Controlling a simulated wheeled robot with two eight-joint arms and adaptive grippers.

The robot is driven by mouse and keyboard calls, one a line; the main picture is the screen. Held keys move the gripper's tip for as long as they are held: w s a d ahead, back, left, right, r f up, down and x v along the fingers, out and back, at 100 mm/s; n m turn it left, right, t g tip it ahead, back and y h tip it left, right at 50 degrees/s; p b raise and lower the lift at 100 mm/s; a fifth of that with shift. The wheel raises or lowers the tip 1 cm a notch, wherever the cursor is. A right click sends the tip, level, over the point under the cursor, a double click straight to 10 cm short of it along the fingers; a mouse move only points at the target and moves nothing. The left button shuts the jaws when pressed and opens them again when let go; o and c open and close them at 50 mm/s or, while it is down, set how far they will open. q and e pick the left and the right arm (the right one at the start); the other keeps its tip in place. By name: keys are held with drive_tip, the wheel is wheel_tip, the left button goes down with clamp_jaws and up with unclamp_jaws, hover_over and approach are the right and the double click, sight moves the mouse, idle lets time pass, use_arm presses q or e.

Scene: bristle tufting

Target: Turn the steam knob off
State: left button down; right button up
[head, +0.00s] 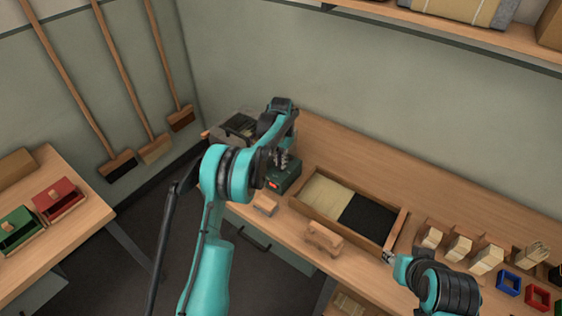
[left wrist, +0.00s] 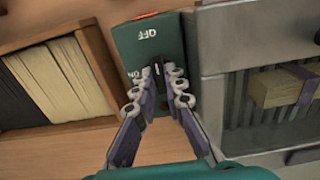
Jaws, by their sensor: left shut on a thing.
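The steam control box (head: 285,176) is dark green with a red light on its front, standing on the bench left of the bristle tray. In the left wrist view the box (left wrist: 128,45) shows OFF near its red-lit end and ON lower down. The black steam knob (left wrist: 157,68) sits between the fingertips, mostly hidden; a small light mark shows on it. My left gripper (left wrist: 160,80) is shut on the knob; it reaches down onto the box in the head view (head: 282,160). My right gripper (head: 390,258) is beside the tray's right end, its fingers too small to judge.
A wooden tray (head: 398,229) holds pale and black bristles. Wooden blocks (head: 324,238) lie in front of it. Several brush blocks (head: 459,247) and coloured small trays (head: 509,283) stand right. A grey glass-fronted steamer (left wrist: 212,80) stands close beside the box.

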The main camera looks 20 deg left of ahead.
use_arm(q)
drive_tip(key=c, duration=1.6)
unclamp_jaws()
